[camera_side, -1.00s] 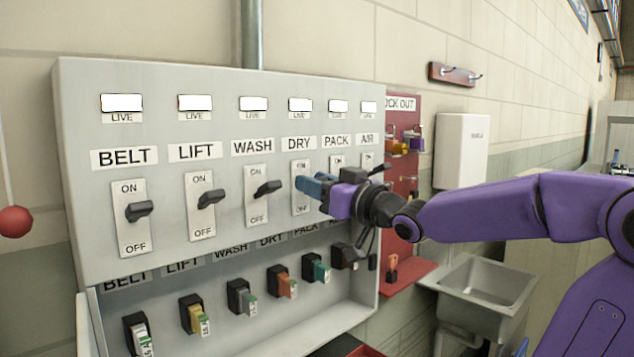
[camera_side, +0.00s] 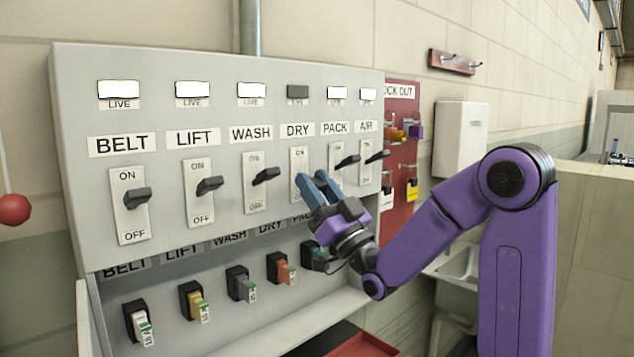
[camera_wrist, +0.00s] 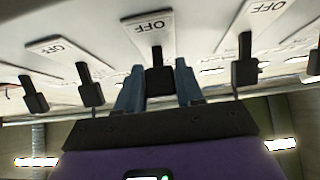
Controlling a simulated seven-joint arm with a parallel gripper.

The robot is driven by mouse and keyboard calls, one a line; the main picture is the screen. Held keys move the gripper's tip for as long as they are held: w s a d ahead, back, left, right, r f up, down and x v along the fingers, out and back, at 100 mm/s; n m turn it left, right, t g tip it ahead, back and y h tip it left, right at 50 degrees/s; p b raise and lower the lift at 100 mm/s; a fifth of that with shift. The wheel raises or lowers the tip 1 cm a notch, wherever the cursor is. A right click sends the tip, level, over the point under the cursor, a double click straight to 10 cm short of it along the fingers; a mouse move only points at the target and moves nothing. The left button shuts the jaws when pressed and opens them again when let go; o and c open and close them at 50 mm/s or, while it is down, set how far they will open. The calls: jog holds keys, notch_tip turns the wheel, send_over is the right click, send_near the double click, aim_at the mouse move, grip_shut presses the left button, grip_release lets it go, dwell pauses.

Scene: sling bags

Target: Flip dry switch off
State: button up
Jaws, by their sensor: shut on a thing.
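The dry switch has a pale plate (camera_side: 299,160) under the DRY label on the grey panel. Its black lever (camera_wrist: 159,80) shows in the wrist view between my two blue fingers, and the fingers hide it in the side view. My gripper (camera_side: 313,180) is shut on this lever, angled up from below, with its fingertips at the lower half of the plate. The indicator (camera_side: 297,92) above DRY is dark. The wrist view is upside down, with the OFF mark (camera_wrist: 152,24) of the gripped switch above the lever.
The WASH switch (camera_side: 265,177) and PACK switch (camera_side: 347,162) stand close on either side; the other switches also point up. Their indicators are lit. A red lock-out board (camera_side: 400,100) is at right.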

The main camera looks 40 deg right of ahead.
jog(key=shift+w+f+t, duration=0.15)
jog(key=shift+f+t, duration=0.2)
jog(key=shift+t, duration=0.55)
jog(key=o, duration=1)
jog(key=shift+c, duration=0.2)
jog(key=r, duration=0.1)
jog(key=s+r, duration=0.1)
jog(key=r, duration=0.1)
jog(key=s+r, duration=0.1)
jog(key=shift+r, duration=0.4)
